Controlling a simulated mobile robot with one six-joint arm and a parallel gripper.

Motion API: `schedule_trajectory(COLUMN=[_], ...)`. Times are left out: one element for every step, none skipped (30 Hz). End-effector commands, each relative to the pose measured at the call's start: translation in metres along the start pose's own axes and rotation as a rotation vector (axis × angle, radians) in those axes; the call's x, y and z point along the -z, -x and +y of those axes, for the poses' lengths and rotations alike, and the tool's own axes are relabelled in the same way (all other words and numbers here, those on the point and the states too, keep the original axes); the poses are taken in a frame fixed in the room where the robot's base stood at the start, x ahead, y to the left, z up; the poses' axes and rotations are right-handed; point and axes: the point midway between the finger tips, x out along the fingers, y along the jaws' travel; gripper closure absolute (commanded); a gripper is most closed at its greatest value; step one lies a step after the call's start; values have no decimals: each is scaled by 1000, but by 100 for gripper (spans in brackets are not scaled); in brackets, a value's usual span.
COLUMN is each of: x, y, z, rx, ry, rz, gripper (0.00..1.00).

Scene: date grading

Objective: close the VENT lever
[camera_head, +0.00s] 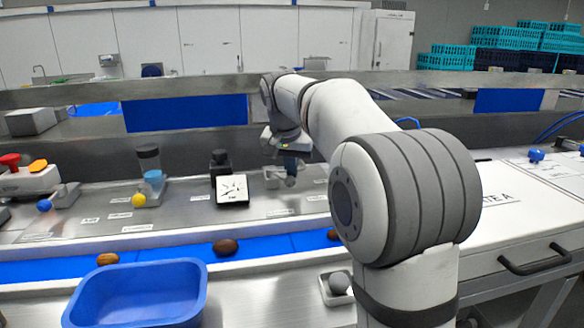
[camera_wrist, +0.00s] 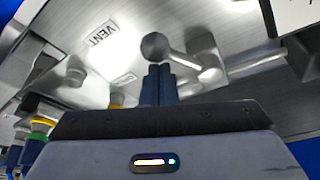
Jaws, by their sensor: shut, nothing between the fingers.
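The VENT lever (camera_wrist: 181,58) has a grey ball knob and a short metal arm that runs right to a bracket in the wrist view. The white VENT label (camera_wrist: 102,34) lies on the metal panel to its left. My gripper (camera_wrist: 160,70) is shut and empty, its dark fingertips right at the knob and the lever arm. I cannot tell whether they touch. In the head view my gripper (camera_head: 291,172) is low over the panel, and it and my arm hide most of the lever.
A blue-knobbed lever (camera_head: 44,205), a yellow-knobbed lever (camera_head: 139,200) and a dial gauge (camera_head: 232,190) stand left on the panel. A red button (camera_head: 10,160) is at the far left. Dates (camera_head: 225,246) lie on the blue belt (camera_head: 180,248) in front, behind a blue tub (camera_head: 78,312).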

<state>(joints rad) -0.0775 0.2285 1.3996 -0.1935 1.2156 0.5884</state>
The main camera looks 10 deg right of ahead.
Motion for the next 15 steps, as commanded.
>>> schedule_trajectory(x=[-1,-1,-1,-1,-1,-1,-1,0,-1,-1,-1,-1,-1,-2,-2], y=[0,0,0,0,0,0,0,0,0,0,1,1,1,1,1], z=[0,0,0,0,0,0,0,0,0,0,0,0,-1,-1,-1], rx=[0,0,0,0,0,0,0,0,0,0,-1,-3,-4,-7,-11], ry=[0,0,0,0,0,0,0,0,-1,-2,-4,-9,-14,-20,-30], rz=[0,0,0,0,0,0,0,0,0,0,0,0,0,0,0], gripper=[100,100,100,100,100,100,100,100,100,100,100,100,100,100,100])
